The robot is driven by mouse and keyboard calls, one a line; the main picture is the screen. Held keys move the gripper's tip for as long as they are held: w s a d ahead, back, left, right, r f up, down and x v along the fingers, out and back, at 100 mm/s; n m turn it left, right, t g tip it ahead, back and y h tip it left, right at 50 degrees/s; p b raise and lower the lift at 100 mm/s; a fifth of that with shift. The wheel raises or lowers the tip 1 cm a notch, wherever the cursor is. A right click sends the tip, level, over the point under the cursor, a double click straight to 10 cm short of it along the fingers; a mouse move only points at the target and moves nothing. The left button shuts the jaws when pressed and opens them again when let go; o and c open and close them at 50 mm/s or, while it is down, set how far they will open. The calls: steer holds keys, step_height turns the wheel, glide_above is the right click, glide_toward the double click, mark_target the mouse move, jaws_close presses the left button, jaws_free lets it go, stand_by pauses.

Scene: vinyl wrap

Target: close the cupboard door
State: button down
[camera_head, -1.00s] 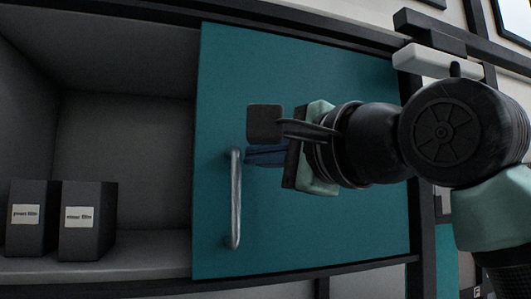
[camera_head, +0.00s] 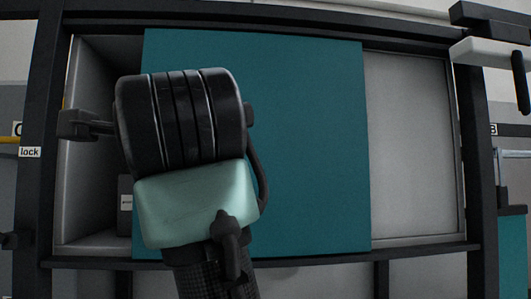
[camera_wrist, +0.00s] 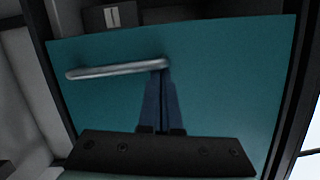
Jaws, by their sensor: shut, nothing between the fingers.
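The cupboard door is a flat teal sliding panel (camera_head: 310,140), standing across the middle of the cupboard in the head view. In the head view my arm covers the fingers and the door's left part.
The dark cupboard frame has a left post (camera_head: 55,150) and a right post (camera_head: 476,130). A dark labelled box (camera_head: 126,205) shows partly in the left opening, and a dark box (camera_wrist: 112,17) shows in the wrist view.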

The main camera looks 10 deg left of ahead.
steer(key=s+a, duration=0.2)
steer(key=a, duration=0.4)
steer(key=s+a, duration=0.2)
steer(key=a, duration=0.5)
steer(key=shift+s+a+p, duration=0.15)
steer(key=shift+s+p, duration=0.15)
steer(key=shift+r, duration=0.1)
